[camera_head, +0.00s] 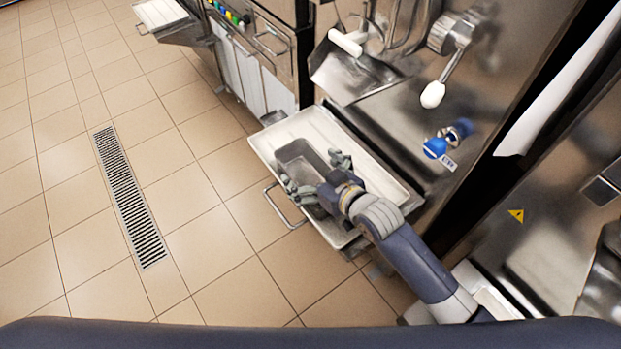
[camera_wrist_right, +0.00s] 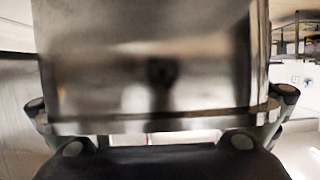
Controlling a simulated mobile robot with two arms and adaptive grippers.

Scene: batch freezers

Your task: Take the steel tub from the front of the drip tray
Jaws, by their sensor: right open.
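The steel tub (camera_head: 298,152) sits at the front of the white drip tray (camera_head: 335,128) below the freezer's spout. My right gripper (camera_head: 318,175) is at the tub's near end in the head view, with its fingers spread to either side of it. In the right wrist view the tub's steel wall (camera_wrist_right: 150,70) fills most of the picture, and the open fingers of my right gripper (camera_wrist_right: 155,125) stand at its left and right edges. I cannot tell whether the fingers touch the tub. My left gripper is not in view.
A steel chute (camera_head: 350,75) hangs above the tray's far part. A white-knobbed lever (camera_head: 433,95) and a blue knob (camera_head: 435,147) stick out from the freezer front. The tiled floor left of the tray is clear, with a drain grate (camera_head: 130,195) in it.

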